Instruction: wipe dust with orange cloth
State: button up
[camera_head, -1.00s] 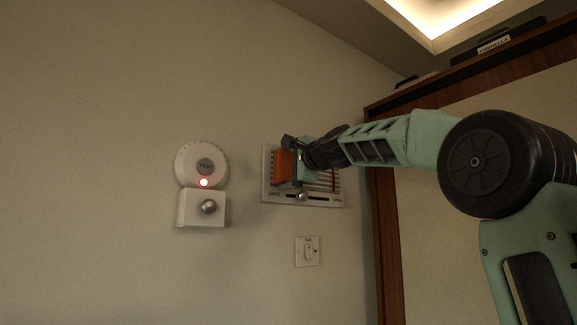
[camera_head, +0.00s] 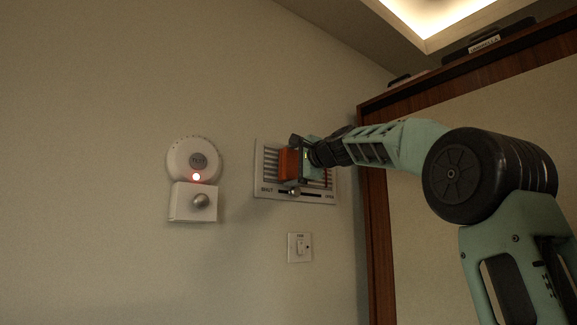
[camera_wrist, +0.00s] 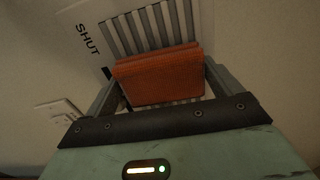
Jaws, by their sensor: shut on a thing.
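The orange cloth (camera_wrist: 158,80) is a folded pad held between the two fingers of my gripper (camera_wrist: 160,88) in the wrist view. In the head view the cloth (camera_head: 289,164) is at the front of my gripper (camera_head: 298,160), over the wall vent. The vent (camera_head: 265,180) is a pale panel with slats and a slider marked SHUT and OPEN; its slats (camera_wrist: 150,25) also show in the wrist view. The cloth and gripper hide the middle of the slats. I cannot tell whether the cloth touches them.
A round white alarm (camera_head: 195,158) with a lit red light and a white box with a knob (camera_head: 200,202) are on the wall at left. A switch (camera_head: 300,247) is below the vent. A wooden frame (camera_head: 378,240) stands close at right.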

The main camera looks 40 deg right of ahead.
aim_at(273, 165)
jog(key=d, duration=1)
jog(key=shift+w+f, duration=0.15)
jog(key=shift+w, duration=0.1)
dwell(0.4)
jog(key=shift+a, duration=0.1)
jog(key=shift+a+b, duration=0.3)
jog(key=shift+a, duration=3)
jog(key=shift+s+a, duration=0.15)
jog(key=shift+a, duration=1.8)
jog(key=shift+s+a, duration=0.1)
jog(key=shift+a, duration=1.8)
jog(key=s+b, duration=0.1)
jog(key=s, duration=0.2)
jog(key=shift+d+b, duration=0.15)
jog(key=shift+b, duration=0.15)
jog(key=shift+s+b, duration=0.7)
jog(key=shift+s, duration=0.85)
